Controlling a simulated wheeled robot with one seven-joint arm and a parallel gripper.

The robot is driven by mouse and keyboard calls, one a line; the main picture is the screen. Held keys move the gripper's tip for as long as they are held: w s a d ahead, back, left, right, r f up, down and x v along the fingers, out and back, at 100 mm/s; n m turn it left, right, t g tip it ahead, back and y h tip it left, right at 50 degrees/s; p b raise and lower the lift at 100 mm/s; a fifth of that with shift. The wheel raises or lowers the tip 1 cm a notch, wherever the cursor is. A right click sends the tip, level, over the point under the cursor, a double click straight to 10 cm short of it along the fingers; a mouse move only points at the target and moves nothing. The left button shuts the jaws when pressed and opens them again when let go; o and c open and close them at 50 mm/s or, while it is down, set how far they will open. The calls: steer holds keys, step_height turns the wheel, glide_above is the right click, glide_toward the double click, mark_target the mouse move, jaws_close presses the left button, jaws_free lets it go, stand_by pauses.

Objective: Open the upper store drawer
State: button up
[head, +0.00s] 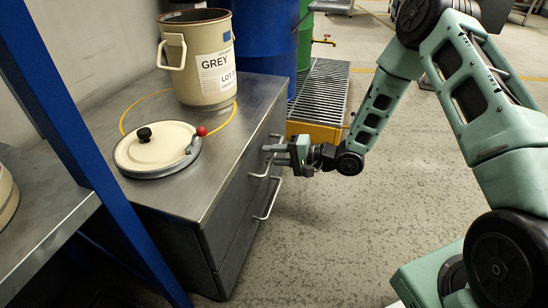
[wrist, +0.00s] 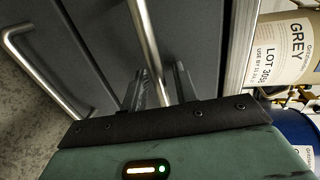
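The store is a grey metal cabinet (head: 213,215) with drawer fronts facing right; its drawers look shut. The upper drawer's bar handle (head: 262,168) is just below the cabinet top, and a lower handle (head: 268,202) is beneath it. My gripper (head: 277,153) is at the upper handle, reaching in from the right. In the wrist view the upper handle (wrist: 149,40) runs between the two fingers of my gripper (wrist: 160,85). The fingers stand apart, with gaps beside the bar, so the gripper looks open around it. Contact cannot be told.
A cream drum (head: 205,85) labelled GREY and a round lid (head: 155,148) with a black knob stand on the cabinet top. Blue drum (head: 265,40) and yellow-edged grate (head: 322,90) are behind. A blue post (head: 75,130) is at left. Floor in front of the drawers is clear.

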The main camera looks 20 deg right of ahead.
jaws_close()
steer(key=shift+d, duration=0.1)
steer(key=f+p+v, duration=0.2)
steer(key=p+v, duration=0.2)
steer(key=v, duration=0.7)
steer(key=f+p+v, duration=0.2)
steer(key=p+v, duration=0.3)
steer(key=v, duration=0.6)
steer(key=s+d+f+p+v, duration=0.1)
steer(key=f+p+v, duration=0.2)
steer(key=v, duration=0.8)
steer(key=shift+d+p, duration=0.2)
steer(key=shift+p, duration=0.45)
steer(key=shift+s, duration=0.1)
jaws_free()
steer(key=shift+r, duration=0.1)
